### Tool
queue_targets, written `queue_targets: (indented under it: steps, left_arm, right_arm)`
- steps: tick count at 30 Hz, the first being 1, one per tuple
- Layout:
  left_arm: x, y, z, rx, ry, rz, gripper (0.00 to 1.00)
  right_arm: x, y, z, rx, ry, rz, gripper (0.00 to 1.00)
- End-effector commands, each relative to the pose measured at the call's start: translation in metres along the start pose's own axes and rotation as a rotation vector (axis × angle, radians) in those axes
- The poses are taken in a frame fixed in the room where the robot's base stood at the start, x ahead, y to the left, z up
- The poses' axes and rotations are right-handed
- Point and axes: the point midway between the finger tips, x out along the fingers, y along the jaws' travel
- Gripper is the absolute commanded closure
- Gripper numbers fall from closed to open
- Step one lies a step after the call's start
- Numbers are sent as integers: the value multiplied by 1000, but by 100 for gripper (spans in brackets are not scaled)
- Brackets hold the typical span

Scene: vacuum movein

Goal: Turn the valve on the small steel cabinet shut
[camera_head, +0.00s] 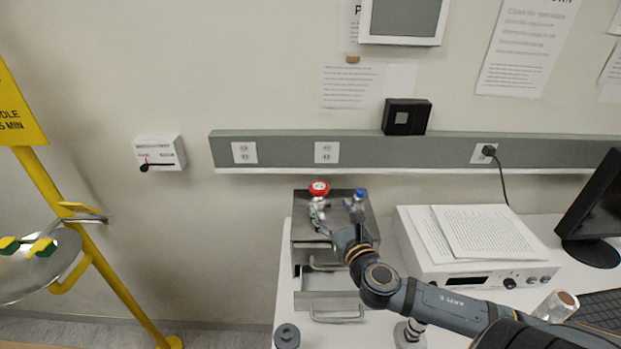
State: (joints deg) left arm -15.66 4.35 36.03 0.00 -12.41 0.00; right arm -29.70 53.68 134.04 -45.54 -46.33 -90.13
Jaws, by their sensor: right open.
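The small steel cabinet (299,258) stands on the white table against the wall, with drawers and handles on its front. On its top are a valve with a red knob (319,188) and, to the right, a fitting with a blue knob (361,194). My right arm comes in from the lower right. My right gripper (324,222) is open at the cabinet's top, just below the red knob and close to the valve's metal body. I cannot tell whether it touches the valve. My left gripper is not in view.
A white instrument (470,272) with papers on top stands right of the cabinet. A monitor (594,215) and keyboard (598,312) are farther right. A dark cylindrical object (286,336) is at the table's front left. A yellow stand (98,265) with a steel bowl is at the left.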

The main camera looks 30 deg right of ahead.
Motion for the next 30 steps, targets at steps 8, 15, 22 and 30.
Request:
queue_targets:
  steps: [8,15,22,30]
  left_arm:
    - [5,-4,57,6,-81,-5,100]
    - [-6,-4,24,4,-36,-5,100]
    - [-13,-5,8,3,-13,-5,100]
    - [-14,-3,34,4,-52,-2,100]
  right_arm:
    - [28,-1,-1,11,-5,-5,27]
    - [76,-1,4,10,-2,-4,27]
    - [102,0,1,4,0,-1,27]
    - [105,0,0,0,0,0,27]
